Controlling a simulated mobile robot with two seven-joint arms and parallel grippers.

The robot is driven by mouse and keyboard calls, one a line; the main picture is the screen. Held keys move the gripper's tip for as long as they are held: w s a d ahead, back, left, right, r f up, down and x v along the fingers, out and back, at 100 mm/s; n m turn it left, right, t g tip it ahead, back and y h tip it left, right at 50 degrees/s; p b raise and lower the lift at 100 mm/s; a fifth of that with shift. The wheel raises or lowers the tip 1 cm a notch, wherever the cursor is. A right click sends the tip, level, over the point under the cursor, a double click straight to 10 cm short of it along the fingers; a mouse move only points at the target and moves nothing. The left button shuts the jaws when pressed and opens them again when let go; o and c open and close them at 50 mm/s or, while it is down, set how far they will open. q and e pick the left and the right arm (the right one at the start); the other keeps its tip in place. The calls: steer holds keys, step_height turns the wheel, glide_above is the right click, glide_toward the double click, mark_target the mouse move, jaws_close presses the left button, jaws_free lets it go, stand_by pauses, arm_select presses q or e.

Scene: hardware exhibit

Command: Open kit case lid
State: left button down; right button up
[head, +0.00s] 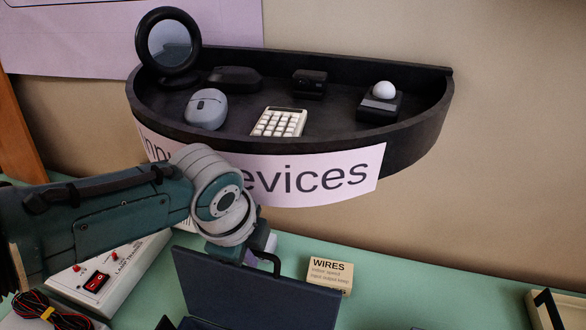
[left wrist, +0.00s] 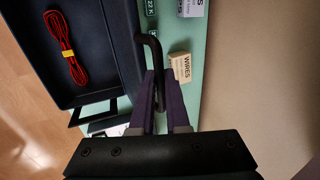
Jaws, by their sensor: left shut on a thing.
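The dark blue kit case lid (head: 255,292) stands raised at the bottom middle of the head view, its broad face showing. A black handle (head: 274,262) sticks up at its top edge, and it shows as a bent bar in the left wrist view (left wrist: 156,48). My left gripper (head: 258,246) is shut on the handle; its purple fingers (left wrist: 161,100) are either side of the bar in the left wrist view. The fingertips are partly hidden by my wrist in the head view. The case's lower part is mostly cut off. My right gripper is in neither view.
A dark half-round shelf (head: 330,135) with several devices hangs above and behind my left wrist. A white box with a red switch (head: 97,281) and a tied cable (head: 48,313) are at left.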

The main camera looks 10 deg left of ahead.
arm_select(q)
steer(key=shift+s+a+f, duration=0.1)
steer(key=shift+s+f, duration=0.15)
